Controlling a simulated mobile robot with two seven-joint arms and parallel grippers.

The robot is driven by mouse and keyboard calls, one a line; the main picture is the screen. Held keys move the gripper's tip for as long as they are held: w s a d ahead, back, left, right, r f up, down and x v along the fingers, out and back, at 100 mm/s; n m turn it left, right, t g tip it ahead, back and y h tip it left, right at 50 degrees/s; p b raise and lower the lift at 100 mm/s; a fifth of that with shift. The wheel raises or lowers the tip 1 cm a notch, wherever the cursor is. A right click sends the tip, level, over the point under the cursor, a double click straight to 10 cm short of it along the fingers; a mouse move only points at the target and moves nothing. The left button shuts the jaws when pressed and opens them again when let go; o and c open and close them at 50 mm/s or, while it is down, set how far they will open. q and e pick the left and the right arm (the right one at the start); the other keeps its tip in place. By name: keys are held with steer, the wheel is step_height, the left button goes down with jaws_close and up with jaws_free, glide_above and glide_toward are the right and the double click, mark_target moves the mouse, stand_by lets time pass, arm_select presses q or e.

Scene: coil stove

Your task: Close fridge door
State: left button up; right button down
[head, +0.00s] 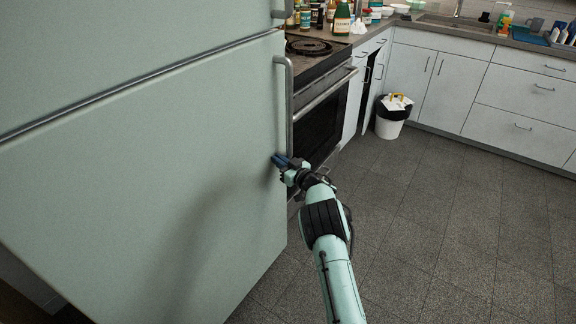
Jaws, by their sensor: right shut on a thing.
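The fridge door (150,185) is a large pale green panel filling the left of the head view. Its bottom edge stands out from the dark area below it at lower left. A grey vertical handle (290,105) runs along its right edge. A second, upper door panel (110,45) lies above the seam. My right gripper (280,162) is at the lower end of the handle, by the door's right edge, and is shut on the handle. Its fingertips are small and partly hidden. My left gripper is not in view.
The oven (322,120) and coil stove (310,46) stand just right of the door. A white trash bin (391,118) stands by the corner cabinets. White cabinets (480,90) line the back. The grey tiled floor (450,230) at right is clear.

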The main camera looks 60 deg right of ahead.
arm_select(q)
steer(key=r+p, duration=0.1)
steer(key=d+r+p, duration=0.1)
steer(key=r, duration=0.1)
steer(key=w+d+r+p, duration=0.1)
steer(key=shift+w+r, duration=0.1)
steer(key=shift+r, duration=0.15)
arm_select(e)
steer(key=v, duration=1.3)
steer(key=shift+s, duration=0.2)
steer(key=shift+a, duration=0.1)
